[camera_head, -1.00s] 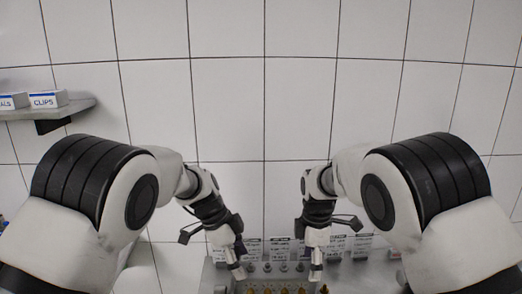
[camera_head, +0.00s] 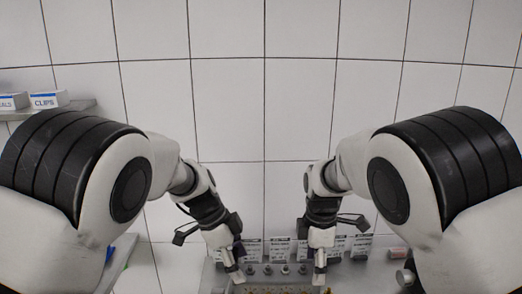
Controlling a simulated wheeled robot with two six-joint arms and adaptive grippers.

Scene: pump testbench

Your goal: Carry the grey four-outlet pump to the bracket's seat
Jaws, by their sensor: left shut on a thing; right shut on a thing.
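Only a thin strip of the grey pump (camera_head: 282,290) shows, at the bottom edge between my two grippers. Its outlets show just as small brassy tips and its body is cut off below the picture. My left gripper (camera_head: 238,277) is shut on the pump's left side, fingers pointing down. My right gripper (camera_head: 319,278) is shut on its right side. The fingers' contact with the pump is too small to see clearly. I cannot make out the bracket or its seat.
Several dark pegs (camera_head: 285,269) stand in a row on the grey bench, just behind the pump. Labelled cards (camera_head: 279,249) stand behind them. A small red and white box (camera_head: 398,253) and a metal cylinder (camera_head: 404,277) are at the right. A wall shelf (camera_head: 75,106) holds boxes at the left.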

